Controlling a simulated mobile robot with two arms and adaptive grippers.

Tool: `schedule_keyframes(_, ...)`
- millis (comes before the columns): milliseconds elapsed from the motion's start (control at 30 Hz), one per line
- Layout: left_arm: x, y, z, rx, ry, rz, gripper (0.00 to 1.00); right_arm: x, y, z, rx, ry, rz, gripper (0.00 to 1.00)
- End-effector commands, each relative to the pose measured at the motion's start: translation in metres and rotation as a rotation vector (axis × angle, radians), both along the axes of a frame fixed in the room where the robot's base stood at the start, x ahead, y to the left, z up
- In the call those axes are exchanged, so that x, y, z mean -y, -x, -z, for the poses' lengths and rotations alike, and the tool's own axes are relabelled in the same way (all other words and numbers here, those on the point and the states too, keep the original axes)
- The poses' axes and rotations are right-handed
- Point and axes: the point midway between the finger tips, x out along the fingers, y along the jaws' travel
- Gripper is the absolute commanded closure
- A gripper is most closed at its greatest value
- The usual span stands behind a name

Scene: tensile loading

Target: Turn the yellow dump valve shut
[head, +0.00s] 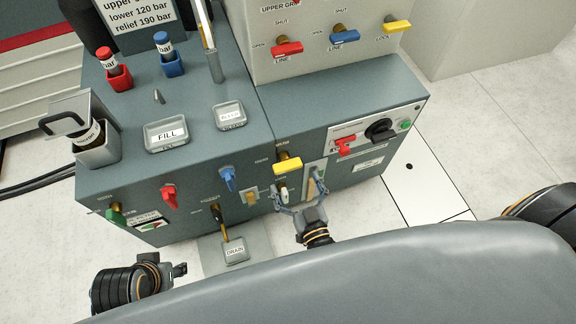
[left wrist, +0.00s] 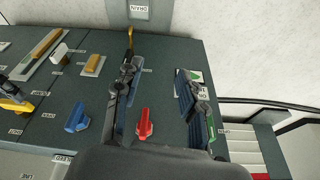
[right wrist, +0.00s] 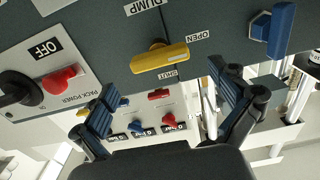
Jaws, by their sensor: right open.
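The yellow dump valve (head: 288,166) is a bar handle on a brass stem on the front of the grey cabinet. In the right wrist view the yellow handle (right wrist: 160,57) lies crosswise, near DUMP, OPEN and SHUT labels, its right end towards OPEN. My right gripper (head: 300,193) is open and empty just below the handle in the head view. In the right wrist view its fingers (right wrist: 168,100) are spread either side of the handle, with no contact visible. My left gripper (head: 180,269) is away at the lower left; its fingers are apart in the left wrist view (left wrist: 155,88).
Red (head: 170,194) and blue (head: 228,178) valve handles are left of the dump valve. The black power switch (head: 380,130) and red pack-power handle (head: 344,146) are to the right. A drain cup (head: 235,252) stands below. The floor at right is clear.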

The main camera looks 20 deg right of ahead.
Motion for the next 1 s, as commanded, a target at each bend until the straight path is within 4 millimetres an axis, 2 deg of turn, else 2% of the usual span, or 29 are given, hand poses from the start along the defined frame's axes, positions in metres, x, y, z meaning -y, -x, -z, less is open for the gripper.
schedule_keyframes(100, -0.001, 0.003, -0.011, 0.007, 0.001, -0.001, 0.60, -0.001, -0.024, 0.001, 0.003, -0.001, 0.000, 0.02)
schedule_keyframes(300, -0.002, 0.008, -0.024, 0.013, 0.000, -0.001, 0.60, -0.001, -0.048, 0.001, 0.001, 0.000, 0.001, 0.02)
schedule_keyframes(700, -0.002, 0.009, -0.029, 0.015, 0.000, -0.002, 0.60, -0.002, -0.055, 0.000, -0.001, 0.000, 0.000, 0.02)
schedule_keyframes(967, -0.002, 0.009, -0.029, 0.015, 0.000, -0.002, 0.60, -0.002, -0.055, 0.000, -0.001, 0.000, 0.000, 0.55)
schedule_keyframes(1000, -0.002, 0.009, -0.029, 0.016, 0.000, -0.002, 0.60, -0.002, -0.055, 0.000, -0.001, 0.000, 0.000, 0.56)
